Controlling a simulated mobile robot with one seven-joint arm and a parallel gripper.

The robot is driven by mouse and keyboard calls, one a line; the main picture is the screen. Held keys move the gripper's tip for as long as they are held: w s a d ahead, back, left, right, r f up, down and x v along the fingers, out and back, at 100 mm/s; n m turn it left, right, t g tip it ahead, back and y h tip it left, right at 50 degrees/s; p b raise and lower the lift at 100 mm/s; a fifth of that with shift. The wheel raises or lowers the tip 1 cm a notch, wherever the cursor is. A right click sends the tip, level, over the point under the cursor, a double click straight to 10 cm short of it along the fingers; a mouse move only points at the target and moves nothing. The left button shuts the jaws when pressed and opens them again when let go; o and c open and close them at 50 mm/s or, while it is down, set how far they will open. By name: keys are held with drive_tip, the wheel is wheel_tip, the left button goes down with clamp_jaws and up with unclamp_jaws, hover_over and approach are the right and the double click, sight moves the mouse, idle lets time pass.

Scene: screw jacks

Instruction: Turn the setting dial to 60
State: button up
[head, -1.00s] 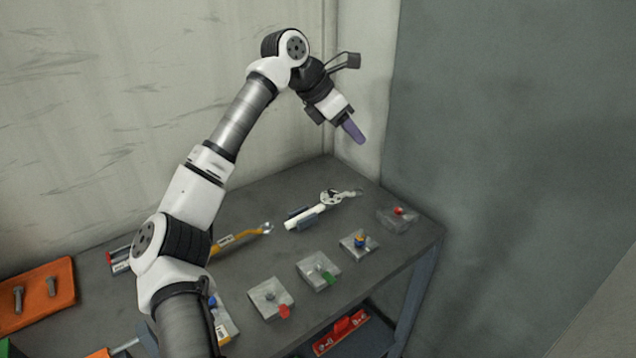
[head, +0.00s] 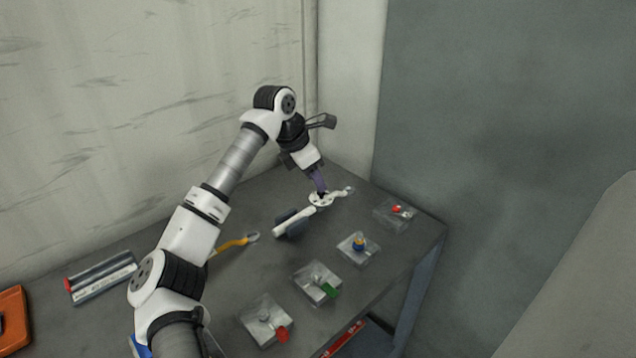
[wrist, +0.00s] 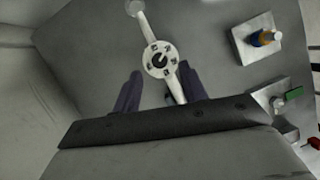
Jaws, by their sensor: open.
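The setting dial (wrist: 160,59) is a round white disc with dark marks and a black centre, part of a white tool with a long handle. In the head view the dial (head: 320,199) lies on the table towards the back. My gripper (head: 322,190) points down close above it. In the wrist view my gripper (wrist: 160,78) is open, with a dark purple finger on each side of the tool's white bar. The dial sits just beyond the fingertips, roughly between them. I cannot read its setting, and contact is not clear.
Clear blocks hold a red-topped part (head: 397,209), a blue and yellow part (head: 359,244), a green-tabbed part (head: 329,290) and a red-tabbed part (head: 282,334) along the table's front. A yellow-handled tool (head: 233,244) lies left. Walls (head: 150,90) stand behind.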

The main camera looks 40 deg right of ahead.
sight(318, 192)
drive_tip(key=shift+x, duration=1.7)
clamp_jaws()
